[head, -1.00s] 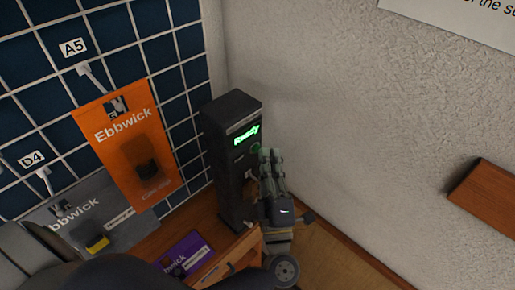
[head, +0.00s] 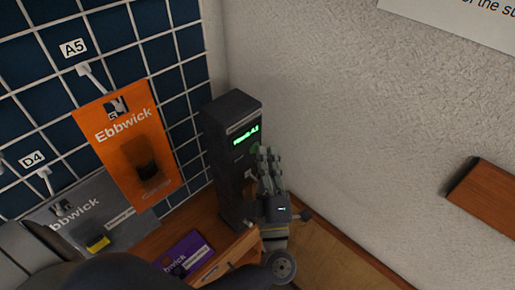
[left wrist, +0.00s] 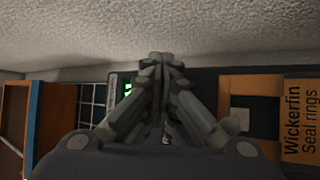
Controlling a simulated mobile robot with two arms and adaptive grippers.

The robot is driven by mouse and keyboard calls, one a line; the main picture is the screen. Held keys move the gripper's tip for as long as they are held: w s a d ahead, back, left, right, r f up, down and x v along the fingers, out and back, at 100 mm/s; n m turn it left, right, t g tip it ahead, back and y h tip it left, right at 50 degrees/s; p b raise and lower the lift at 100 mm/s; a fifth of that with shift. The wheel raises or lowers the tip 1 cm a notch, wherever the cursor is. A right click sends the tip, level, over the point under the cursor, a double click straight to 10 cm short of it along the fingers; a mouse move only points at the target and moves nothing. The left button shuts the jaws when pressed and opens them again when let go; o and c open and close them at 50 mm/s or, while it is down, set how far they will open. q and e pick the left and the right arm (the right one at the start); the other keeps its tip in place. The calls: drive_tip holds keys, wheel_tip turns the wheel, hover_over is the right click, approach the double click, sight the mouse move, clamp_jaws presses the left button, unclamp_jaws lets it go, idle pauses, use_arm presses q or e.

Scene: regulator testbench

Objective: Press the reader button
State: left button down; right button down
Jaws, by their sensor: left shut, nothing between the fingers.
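The reader is a tall dark box (head: 228,160) in the corner, by the grid panel. Its screen (head: 245,137) shows green text too small to read surely. A green button (head: 255,150) sits below the screen, partly hidden by my left gripper. My left gripper (head: 269,152) is shut and empty, its fingertips at or very near the button; I cannot tell whether they touch. In the left wrist view the closed fingertips (left wrist: 161,60) lie over the reader, with a bit of green screen (left wrist: 128,86) showing beside them. My right gripper is not in view.
An orange Ebbwick packet (head: 115,150) and a grey packet (head: 85,225) hang on the grid panel at left. A purple packet (head: 187,252) lies below. A Wickerfin Seal rings box (left wrist: 268,120) shows in the left wrist view. The wall (head: 350,130) is close on the right.

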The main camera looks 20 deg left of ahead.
use_arm(q)
drive_tip(key=shift+s+d, duration=0.35)
drive_tip(key=shift+d, duration=0.4)
drive_tip(key=d, duration=0.1)
drive_tip(key=s+d, duration=0.1)
drive_tip(key=d, duration=0.2)
drive_tip(key=shift+s+d+b, duration=0.35)
drive_tip(key=shift+d+b, duration=0.05)
